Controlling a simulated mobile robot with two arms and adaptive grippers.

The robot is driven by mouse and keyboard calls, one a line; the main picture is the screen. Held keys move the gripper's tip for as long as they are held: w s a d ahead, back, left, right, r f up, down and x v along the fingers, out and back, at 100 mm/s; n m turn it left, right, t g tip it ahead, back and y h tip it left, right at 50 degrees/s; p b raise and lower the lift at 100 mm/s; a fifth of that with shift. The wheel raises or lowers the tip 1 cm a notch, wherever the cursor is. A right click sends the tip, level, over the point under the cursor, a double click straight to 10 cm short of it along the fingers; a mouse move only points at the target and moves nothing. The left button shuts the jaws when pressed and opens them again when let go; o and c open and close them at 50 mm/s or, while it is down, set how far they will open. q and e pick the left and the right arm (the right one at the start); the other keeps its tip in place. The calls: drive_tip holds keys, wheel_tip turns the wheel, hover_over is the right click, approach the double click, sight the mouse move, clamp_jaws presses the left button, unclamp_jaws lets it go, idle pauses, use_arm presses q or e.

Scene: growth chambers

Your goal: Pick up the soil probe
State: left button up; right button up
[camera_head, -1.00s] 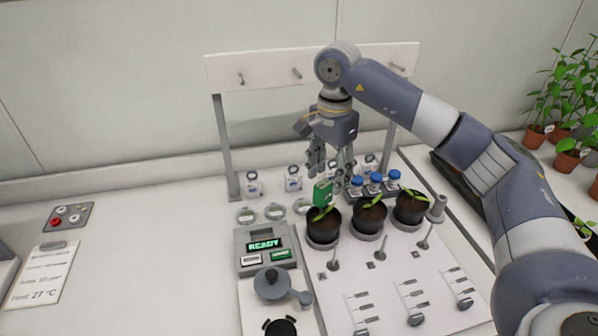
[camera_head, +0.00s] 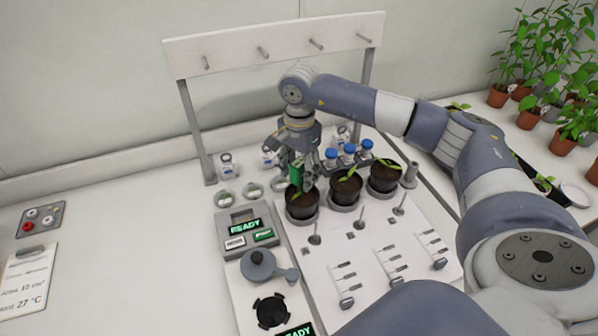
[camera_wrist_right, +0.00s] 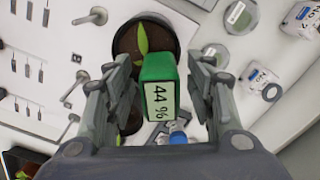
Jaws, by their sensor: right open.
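The probe's lower end is hidden. My left gripper is not in view.
Two more potted seedlings (camera_head: 345,190) stand to the right on the white board. Blue-capped bottles (camera_head: 348,149) are close behind the gripper. A device reading READY (camera_head: 244,228) and a grey lidded pot (camera_head: 258,264) lie front left. A pegged rack (camera_head: 275,45) rises behind.

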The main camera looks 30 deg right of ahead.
drive_tip(key=shift+f, duration=0.85)
drive_tip(key=shift+c, duration=0.8)
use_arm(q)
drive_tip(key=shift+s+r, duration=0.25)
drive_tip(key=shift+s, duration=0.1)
use_arm(e)
clamp_jaws()
drive_tip(key=shift+r, duration=0.1)
